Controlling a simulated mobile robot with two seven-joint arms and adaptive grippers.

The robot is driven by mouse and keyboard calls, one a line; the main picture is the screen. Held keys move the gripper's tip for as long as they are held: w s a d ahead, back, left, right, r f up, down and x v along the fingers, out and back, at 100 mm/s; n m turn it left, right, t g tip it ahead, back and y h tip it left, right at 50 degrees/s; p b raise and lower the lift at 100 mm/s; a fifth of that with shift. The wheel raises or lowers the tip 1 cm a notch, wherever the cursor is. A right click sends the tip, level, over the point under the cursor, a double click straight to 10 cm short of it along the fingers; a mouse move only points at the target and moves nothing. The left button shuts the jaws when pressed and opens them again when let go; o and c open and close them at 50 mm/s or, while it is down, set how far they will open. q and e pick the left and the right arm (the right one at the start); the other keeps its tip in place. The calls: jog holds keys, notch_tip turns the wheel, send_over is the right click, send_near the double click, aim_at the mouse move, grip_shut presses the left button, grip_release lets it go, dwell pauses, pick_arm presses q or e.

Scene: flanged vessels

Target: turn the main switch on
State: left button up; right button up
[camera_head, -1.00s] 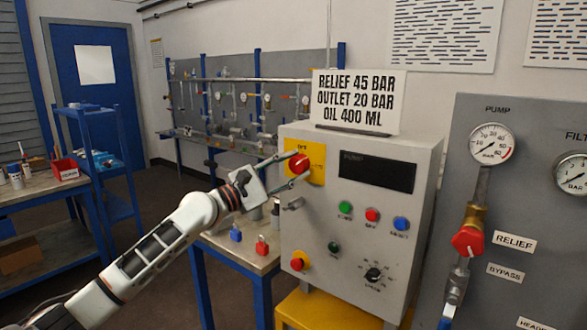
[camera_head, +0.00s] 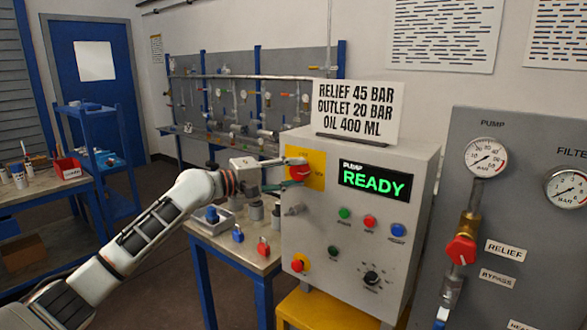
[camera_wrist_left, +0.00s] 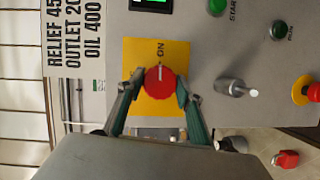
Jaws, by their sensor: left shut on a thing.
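The main switch (camera_head: 298,171) is a red round knob on a yellow plate at the upper left of the grey control box (camera_head: 355,218). In the left wrist view the knob (camera_wrist_left: 160,80) has its white mark pointing toward the word ON. My left gripper (camera_head: 290,173) is shut on the knob, with one finger on each side of it. The display (camera_head: 374,182) on the box is lit and reads PUMP READY in green. My right gripper is not in view.
Green, red and blue buttons, a black dial (camera_head: 371,278) and a red button on yellow (camera_head: 300,263) sit lower on the box. A metal toggle (camera_wrist_left: 232,88) is close to the knob. A side table (camera_head: 238,247) holds padlocks. A gauge panel (camera_head: 520,215) stands at the right.

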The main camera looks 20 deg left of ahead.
pick_arm(q)
jog(key=shift+f+m, duration=0.15)
jog(key=shift+m, duration=0.15)
dwell(0.4)
jog(key=o, duration=1.1)
jog(key=v, duration=1.2)
